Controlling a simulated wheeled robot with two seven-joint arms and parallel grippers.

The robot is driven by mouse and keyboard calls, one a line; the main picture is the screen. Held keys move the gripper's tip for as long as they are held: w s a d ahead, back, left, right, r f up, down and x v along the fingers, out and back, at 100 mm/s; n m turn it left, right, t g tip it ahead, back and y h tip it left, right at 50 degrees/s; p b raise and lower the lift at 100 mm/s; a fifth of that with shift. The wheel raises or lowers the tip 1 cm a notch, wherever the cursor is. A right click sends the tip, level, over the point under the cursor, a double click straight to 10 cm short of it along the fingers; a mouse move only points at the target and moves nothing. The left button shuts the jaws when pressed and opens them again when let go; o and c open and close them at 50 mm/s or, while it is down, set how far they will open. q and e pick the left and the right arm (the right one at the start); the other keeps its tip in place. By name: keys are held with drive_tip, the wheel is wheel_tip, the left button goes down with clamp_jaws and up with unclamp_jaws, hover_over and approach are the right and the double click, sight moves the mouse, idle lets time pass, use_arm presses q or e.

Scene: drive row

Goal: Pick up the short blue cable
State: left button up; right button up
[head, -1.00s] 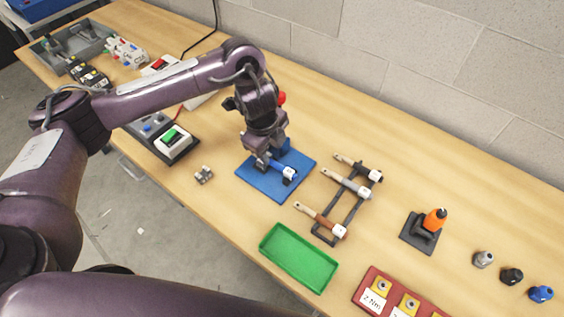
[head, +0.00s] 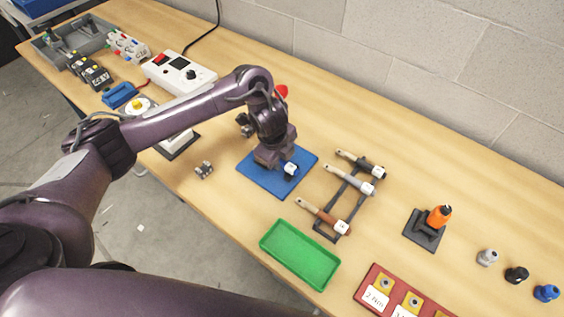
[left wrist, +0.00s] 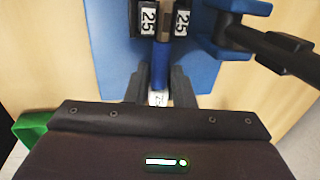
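The short blue cable (left wrist: 162,58) shows in the left wrist view as a narrow blue length over the blue mat (left wrist: 105,45), with a white tag (left wrist: 158,98) at its near end. Black blocks marked 25 (left wrist: 150,22) stand on both sides of it. My left gripper (left wrist: 160,72) points down at the cable. Its two dark fingers are apart, one on each side of the cable, with a thin gap showing. In the head view the gripper hides most of the cable, and a white and black end (head: 290,170) shows beside it on the mat. My right gripper is not in view.
A dark rack (head: 353,205) with three white-tagged handles stands just right of the mat. A green tray (head: 299,254) lies in front. An orange tool on a black stand (head: 425,232) is farther right. A white instrument box (head: 180,74) stands behind my left arm. Bare table lies beyond the rack.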

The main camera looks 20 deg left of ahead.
use_arm(q)
clamp_jaws()
drive_tip(key=shift+r, duration=0.15)
